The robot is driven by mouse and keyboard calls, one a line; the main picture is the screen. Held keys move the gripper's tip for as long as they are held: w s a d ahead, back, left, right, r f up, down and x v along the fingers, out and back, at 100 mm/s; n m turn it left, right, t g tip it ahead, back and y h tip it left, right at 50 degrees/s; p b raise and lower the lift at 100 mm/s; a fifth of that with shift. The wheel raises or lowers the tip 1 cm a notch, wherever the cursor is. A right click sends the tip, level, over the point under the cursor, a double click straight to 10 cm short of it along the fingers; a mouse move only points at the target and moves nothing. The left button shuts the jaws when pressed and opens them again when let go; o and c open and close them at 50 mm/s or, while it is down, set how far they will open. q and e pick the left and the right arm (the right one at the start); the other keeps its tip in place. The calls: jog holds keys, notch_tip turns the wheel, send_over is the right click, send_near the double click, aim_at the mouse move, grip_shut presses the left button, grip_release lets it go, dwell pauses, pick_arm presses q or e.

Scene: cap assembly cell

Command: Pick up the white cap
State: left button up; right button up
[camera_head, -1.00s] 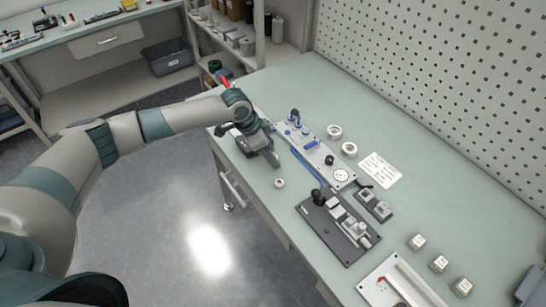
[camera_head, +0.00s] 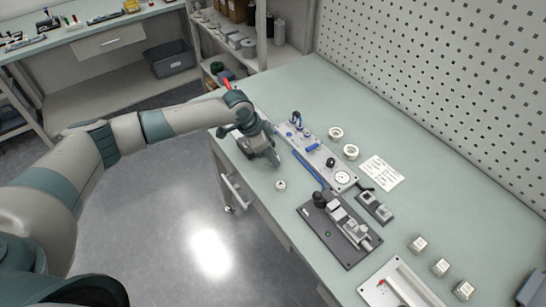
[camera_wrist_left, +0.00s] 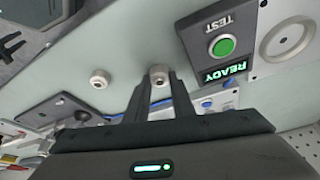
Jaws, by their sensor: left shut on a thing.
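My left gripper (camera_head: 274,162) is over the near left part of the green workbench (camera_head: 300,85), pointing down. In the left wrist view my left gripper (camera_wrist_left: 159,80) is shut on a small white cap (camera_wrist_left: 159,73), which sits between the fingertips. In the head view the held cap is hidden by the gripper. A second white cap (camera_head: 281,185) stands on the bench, apart from the gripper; what looks like the same one shows in the left wrist view (camera_wrist_left: 99,78). My right gripper is not in view.
A panel with a gauge (camera_head: 342,177) lies right of the gripper. White rings (camera_head: 336,133), a dark fixture plate (camera_head: 326,236) and small blocks (camera_head: 418,243) stand farther right. A green button (camera_wrist_left: 223,46) marked TEST is near the gripper. Pegboard (camera_head: 440,70) walls the back.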

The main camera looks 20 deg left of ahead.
pick_arm(q)
jog(key=shift+r, duration=0.4)
notch_tip(320, 180, up, 3)
jog(key=shift+d+r+b, duration=0.1)
jog(key=shift+b, duration=1.05)
jog(key=s+d+r+b, duration=0.3)
jog(key=s+d+r, duration=0.4)
jog(key=s, duration=0.1)
jog(key=shift+s+d, duration=0.2)
jog(key=shift+s, duration=0.2)
